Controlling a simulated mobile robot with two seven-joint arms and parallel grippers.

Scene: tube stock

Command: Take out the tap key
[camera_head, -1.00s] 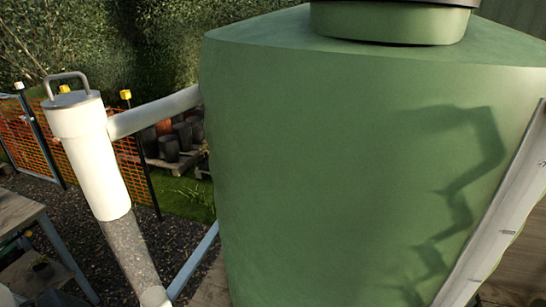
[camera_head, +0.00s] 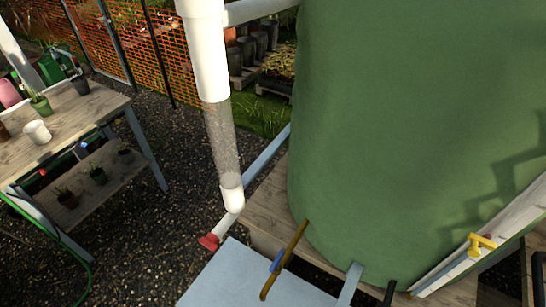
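I cannot pick out a tap key for certain. A white standing pipe (camera_head: 209,60) with a clear lower section (camera_head: 221,135) stands left of the green tank (camera_head: 390,130). The clear section looks speckled, and I see no key shape inside it. The pipe's top is out of view. At its foot, a white elbow leads to a short pipe with a red end piece (camera_head: 209,241). Neither of my grippers is in view.
A wooden potting bench (camera_head: 70,125) with pots and a lower shelf stands at the left. A yellow tap-like piece (camera_head: 481,244) is at the lower right by a white board. Orange mesh fencing (camera_head: 110,45) runs behind. Gravel lies open between bench and pipe.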

